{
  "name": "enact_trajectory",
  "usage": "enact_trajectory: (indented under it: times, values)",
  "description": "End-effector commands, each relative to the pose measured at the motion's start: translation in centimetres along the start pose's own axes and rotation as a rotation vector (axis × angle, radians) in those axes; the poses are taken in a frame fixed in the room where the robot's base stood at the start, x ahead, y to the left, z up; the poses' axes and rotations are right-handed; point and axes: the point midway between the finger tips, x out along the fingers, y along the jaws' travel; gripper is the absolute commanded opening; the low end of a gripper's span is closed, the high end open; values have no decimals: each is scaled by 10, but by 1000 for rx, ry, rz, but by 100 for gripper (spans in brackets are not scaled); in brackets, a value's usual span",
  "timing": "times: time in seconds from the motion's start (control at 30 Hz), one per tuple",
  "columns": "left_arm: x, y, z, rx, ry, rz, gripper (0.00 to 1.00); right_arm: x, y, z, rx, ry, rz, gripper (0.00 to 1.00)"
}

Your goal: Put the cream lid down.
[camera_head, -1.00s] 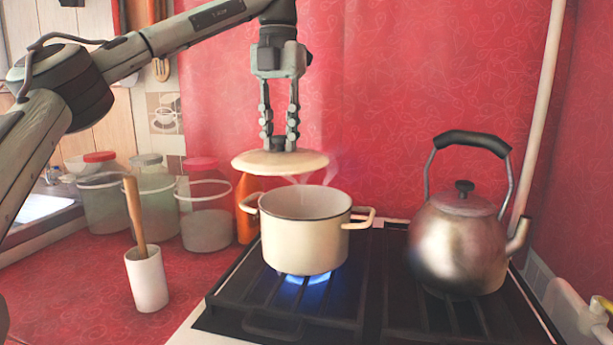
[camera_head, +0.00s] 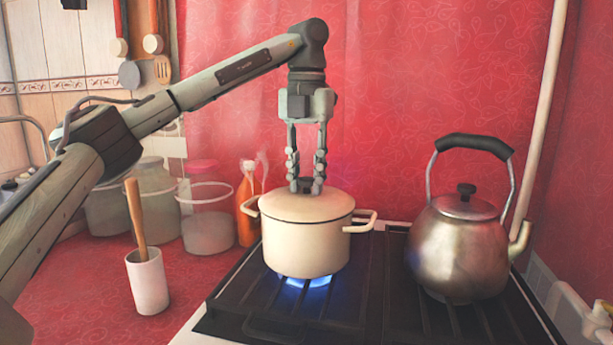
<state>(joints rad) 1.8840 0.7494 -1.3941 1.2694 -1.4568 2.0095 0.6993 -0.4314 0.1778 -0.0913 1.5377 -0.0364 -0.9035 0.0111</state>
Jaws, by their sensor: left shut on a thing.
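The cream lid (camera_head: 282,207) lies level over the mouth of the cream pot (camera_head: 306,247) and covers its opening. I cannot tell whether its rim bears fully on the pot. The pot has two side handles and stands on the stove over a lit blue flame. My right gripper is not in view.
A steel kettle (camera_head: 458,245) stands on the stove (camera_head: 375,285) to the right of the pot. An orange bottle (camera_head: 246,210) and several clear jars stand behind left. A white cup (camera_head: 147,281) with a wooden pestle (camera_head: 136,215) stands on the red counter (camera_head: 80,290).

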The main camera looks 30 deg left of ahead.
Motion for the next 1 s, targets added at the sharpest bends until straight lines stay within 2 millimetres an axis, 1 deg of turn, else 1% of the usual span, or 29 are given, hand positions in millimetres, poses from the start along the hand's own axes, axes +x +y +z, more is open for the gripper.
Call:
enact_trajectory:
  times: [0.03,0.2,0.47,0.57,0.67,0.73,1.0]
  values:
    - [2,0,0,0,0,0,27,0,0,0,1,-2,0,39]
    - [1,0,0,0,0,0,46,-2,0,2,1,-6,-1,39]
    - [0,0,0,0,0,0,46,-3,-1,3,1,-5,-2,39]
    - [-4,0,0,0,-1,0,46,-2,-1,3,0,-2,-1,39]
    - [-16,0,0,1,-4,1,46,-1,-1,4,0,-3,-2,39]
    - [-29,0,0,-1,-6,1,46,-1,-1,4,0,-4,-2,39]
    - [-88,-1,0,-2,-5,3,46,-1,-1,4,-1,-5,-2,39]
